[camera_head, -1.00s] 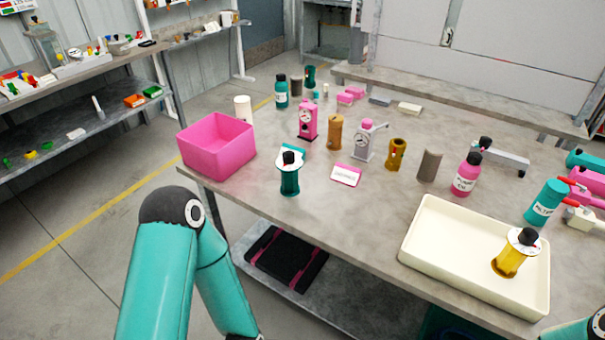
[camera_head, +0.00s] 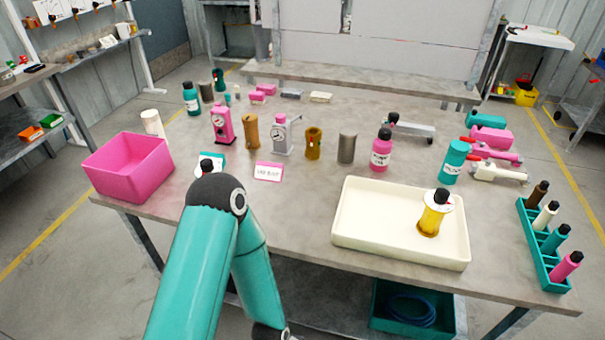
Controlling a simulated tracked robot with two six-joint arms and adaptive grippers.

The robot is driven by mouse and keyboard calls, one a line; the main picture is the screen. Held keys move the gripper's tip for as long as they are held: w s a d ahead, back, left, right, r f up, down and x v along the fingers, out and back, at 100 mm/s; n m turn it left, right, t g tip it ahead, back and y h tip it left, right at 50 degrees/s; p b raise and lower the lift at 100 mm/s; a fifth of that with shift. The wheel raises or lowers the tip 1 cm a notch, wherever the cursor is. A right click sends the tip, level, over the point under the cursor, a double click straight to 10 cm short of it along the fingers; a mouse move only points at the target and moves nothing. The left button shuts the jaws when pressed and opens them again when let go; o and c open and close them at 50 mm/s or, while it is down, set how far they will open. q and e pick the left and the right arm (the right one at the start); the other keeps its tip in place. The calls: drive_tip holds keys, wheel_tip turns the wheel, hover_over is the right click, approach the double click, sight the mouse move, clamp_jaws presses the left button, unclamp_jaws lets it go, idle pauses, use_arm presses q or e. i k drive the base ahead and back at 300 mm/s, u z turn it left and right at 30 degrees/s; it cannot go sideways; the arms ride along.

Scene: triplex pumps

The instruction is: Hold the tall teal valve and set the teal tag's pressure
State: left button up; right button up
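The tall teal valve stands near the front left of the bench, mostly hidden behind my teal arm. Only its black knob (camera_head: 207,166) and a bit of pale dial show above the arm. A white card with a teal edge, apparently the teal tag (camera_head: 216,158), sits just behind the knob; its writing is hidden. My arm's elbow rises in front of the valve and its forearm runs down out of the picture, so whether it touches the valve cannot be told. Neither gripper is in view.
A pink bin (camera_head: 128,168) stands left of the valve, and a pink-edged tag (camera_head: 268,171) to its right. A cream tray (camera_head: 365,225) holds a yellow valve (camera_head: 433,218). Pumps and bottles stand behind. A teal rack (camera_head: 540,262) is at the right.

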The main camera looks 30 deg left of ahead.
sight(207, 165)
drive_tip(key=z, duration=0.15)
drive_tip(key=k, duration=1.2)
drive_tip(key=u, duration=1.15)
drive_tip(key=i, duration=1.05)
drive_tip(key=u, duration=0.05)
